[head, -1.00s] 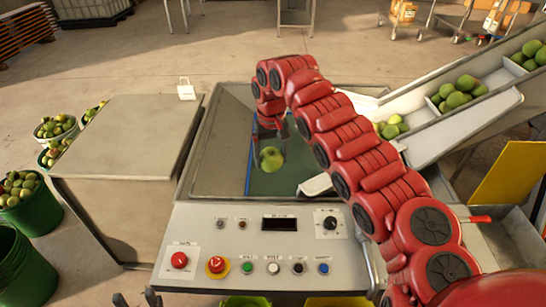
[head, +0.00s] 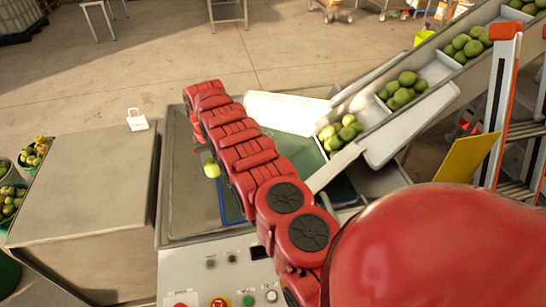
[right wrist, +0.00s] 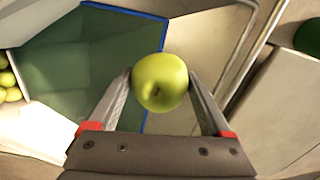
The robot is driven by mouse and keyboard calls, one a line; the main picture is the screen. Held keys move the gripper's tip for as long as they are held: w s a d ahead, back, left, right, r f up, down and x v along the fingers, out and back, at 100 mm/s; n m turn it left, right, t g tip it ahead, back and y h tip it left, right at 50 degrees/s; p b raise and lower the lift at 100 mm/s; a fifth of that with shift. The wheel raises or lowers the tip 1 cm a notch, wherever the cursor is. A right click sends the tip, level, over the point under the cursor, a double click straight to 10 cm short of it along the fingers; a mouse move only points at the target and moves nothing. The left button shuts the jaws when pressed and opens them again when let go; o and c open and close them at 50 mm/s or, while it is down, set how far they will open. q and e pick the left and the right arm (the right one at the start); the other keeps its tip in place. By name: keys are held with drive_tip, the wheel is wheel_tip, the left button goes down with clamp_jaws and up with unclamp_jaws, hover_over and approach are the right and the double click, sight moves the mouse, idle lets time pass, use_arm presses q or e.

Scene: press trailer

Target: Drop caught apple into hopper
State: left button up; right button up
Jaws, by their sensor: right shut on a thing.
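A yellow-green apple (right wrist: 160,84) is held between the two fingertips of my right gripper (right wrist: 160,78) in the right wrist view. In the head view the apple (head: 211,168) hangs left of my red right arm, which hides most of the gripper. It is above the wide metal hopper pan (head: 180,215). The pan's green floor patch (right wrist: 90,65) has a blue border. In the right wrist view the apple overlaps the border and bare metal beyond it. My left gripper is not in view.
A sloped conveyor (head: 440,75) carries several green apples down from the right to a white chute (head: 285,108). A grey cabinet (head: 85,185) stands left of the pan. A control panel with buttons (head: 235,275) is in front, and a yellow board (head: 468,170) at right.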

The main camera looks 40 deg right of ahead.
drive_tip(key=shift+s+d+m+p, duration=0.3)
drive_tip(key=shift+s+d+p, duration=0.05)
drive_tip(key=shift+d+p, duration=0.45)
drive_tip(key=shift+s+d+f+p, duration=0.15)
drive_tip(key=shift+d+p, duration=0.2)
drive_tip(key=shift+s+d+f+p, duration=0.15)
drive_tip(key=shift+d+p, duration=0.2)
drive_tip(key=s+d+f+m+b, duration=0.1)
drive_tip(key=d+f+b, duration=0.2)
drive_tip(key=f, duration=0.4)
drive_tip(key=shift+s+f+b, duration=0.15)
drive_tip(key=shift+f+b, duration=0.2)
drive_tip(key=shift+b, duration=0.3)
drive_tip(key=o, duration=1.3)
